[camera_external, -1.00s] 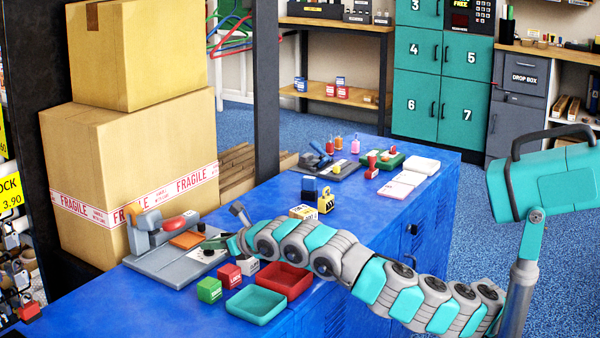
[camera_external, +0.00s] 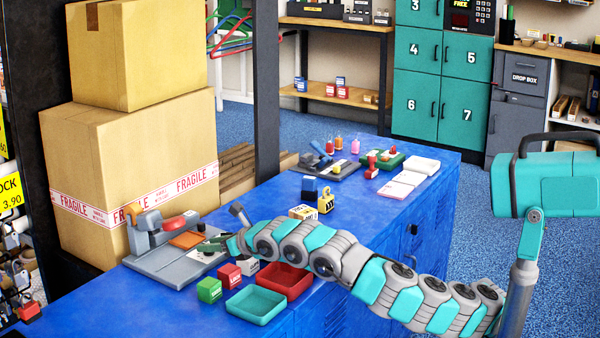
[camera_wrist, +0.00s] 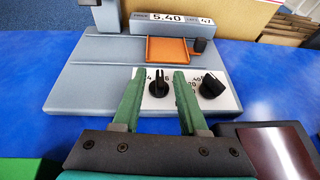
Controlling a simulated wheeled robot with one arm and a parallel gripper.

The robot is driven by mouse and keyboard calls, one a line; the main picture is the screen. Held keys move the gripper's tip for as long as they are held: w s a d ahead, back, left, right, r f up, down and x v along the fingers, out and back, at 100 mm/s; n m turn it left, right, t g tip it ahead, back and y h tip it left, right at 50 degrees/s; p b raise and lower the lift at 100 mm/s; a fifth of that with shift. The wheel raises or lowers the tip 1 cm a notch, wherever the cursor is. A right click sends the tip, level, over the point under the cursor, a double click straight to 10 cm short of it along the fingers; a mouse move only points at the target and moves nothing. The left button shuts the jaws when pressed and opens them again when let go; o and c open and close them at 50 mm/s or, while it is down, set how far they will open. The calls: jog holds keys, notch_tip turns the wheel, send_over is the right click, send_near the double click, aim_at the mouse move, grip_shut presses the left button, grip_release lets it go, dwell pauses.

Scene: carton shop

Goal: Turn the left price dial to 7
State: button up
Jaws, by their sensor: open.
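The left price dial (camera_wrist: 159,84) is a black knob on a white plate with printed numbers, in the wrist view. Its pointer ridge stands roughly upright in the picture; I cannot read which number it marks. The right dial (camera_wrist: 212,85) is a similar black knob beside it, turned at a slant. Both sit on the grey pricing machine (camera_wrist: 90,80), whose display reads 5.40. My gripper (camera_wrist: 155,80) is open, its two green fingers on either side of the left dial in the picture. Whether they touch it cannot be told. The machine (camera_external: 165,262) also shows in the external view, with my gripper (camera_external: 212,245) at its dial plate.
A red tray (camera_external: 287,283), a teal tray (camera_external: 257,305) and small green and red boxes stand close to my wrist on the blue counter (camera_external: 385,225). An orange tray (camera_wrist: 170,50) sits on the machine behind the dials. Large cartons (camera_external: 130,185) stand behind.

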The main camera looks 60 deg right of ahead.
jog(key=shift+d+n+y, duration=0.1)
jog(key=shift+n+y, duration=0.4)
jog(key=shift+y, duration=0.1)
